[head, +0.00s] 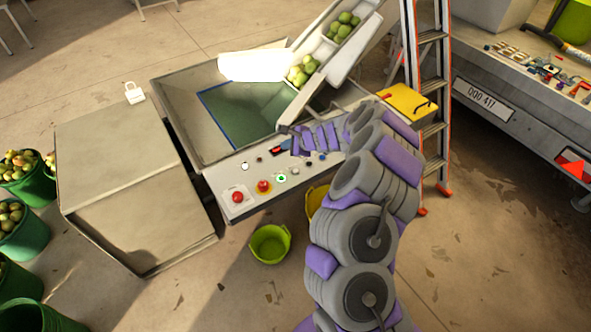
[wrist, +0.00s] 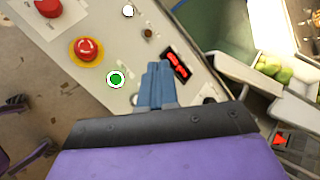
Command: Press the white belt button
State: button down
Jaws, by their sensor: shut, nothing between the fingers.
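The control panel (head: 232,176) is the grey sloping front of the press trailer. The white button (head: 244,166) is small and round, on the panel's left part, above the red buttons; it also shows at the top of the wrist view (wrist: 128,11). My gripper (wrist: 157,70) is shut and empty, its blue fingers over the panel between the green button (wrist: 116,79) and the red-lit display (wrist: 175,66). The white button is beyond the fingertips and apart from them. In the head view my arm comes from the lower right and the fingertips are hard to make out.
Two red buttons (head: 237,197) (head: 263,187) and a small dark knob (head: 259,159) sit near the white button. A conveyor with green fruit (head: 302,70) rises behind my arm. A stepladder (head: 430,95) stands to the right. A grey box (head: 120,185) is left of the panel.

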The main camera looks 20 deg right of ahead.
aim_at(297, 172)
jog(key=shift+m+h, duration=0.5)
jog(key=shift+m, duration=0.2)
jog(key=d+f, duration=0.3)
jog(key=shift+d, duration=0.3)
jog(key=shift+f, duration=0.15)
notch_tip(297, 172, down, 8)
jog(key=b, duration=0.7)
jog(key=shift+w+f, duration=0.1)
jog(key=shift+f, duration=0.15)
jog(key=shift+f, duration=0.1)
dwell(0.8)
jog(key=shift+f+b, duration=0.3)
jog(key=shift+b, duration=0.05)
